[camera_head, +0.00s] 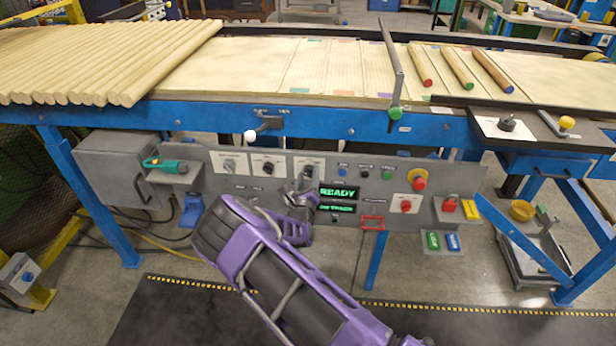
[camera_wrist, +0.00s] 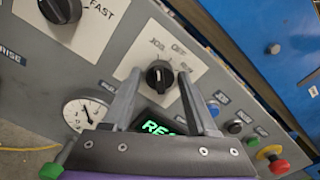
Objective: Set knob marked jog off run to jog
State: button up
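The jog off run knob (camera_wrist: 159,76) is black and round, on a white plate (camera_wrist: 143,60) lettered JOG, OFF and RUN in the wrist view. A small pale mark shows on its face; I cannot tell for sure which word it points to. My gripper (camera_wrist: 159,72) is open, with one fingertip on each side of the knob. I cannot tell whether the fingers touch it. In the head view the knob's plate (camera_head: 308,160) is at the panel's middle, and my gripper (camera_head: 305,190) is in front of it, hiding most of the knob.
A green READY display (camera_head: 338,192) lies just right of the gripper. Other knobs (camera_head: 229,166), buttons and a red emergency stop (camera_head: 419,179) line the grey panel. A round gauge (camera_wrist: 85,113) is left of the fingers. The blue conveyor frame (camera_head: 330,122) runs above.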

jog(key=shift+o, duration=0.8)
jog(key=s+p, duration=0.1)
jog(key=s, duration=1.6)
jog(key=shift+s+a, duration=0.25)
jog(key=shift+a, duration=0.05)
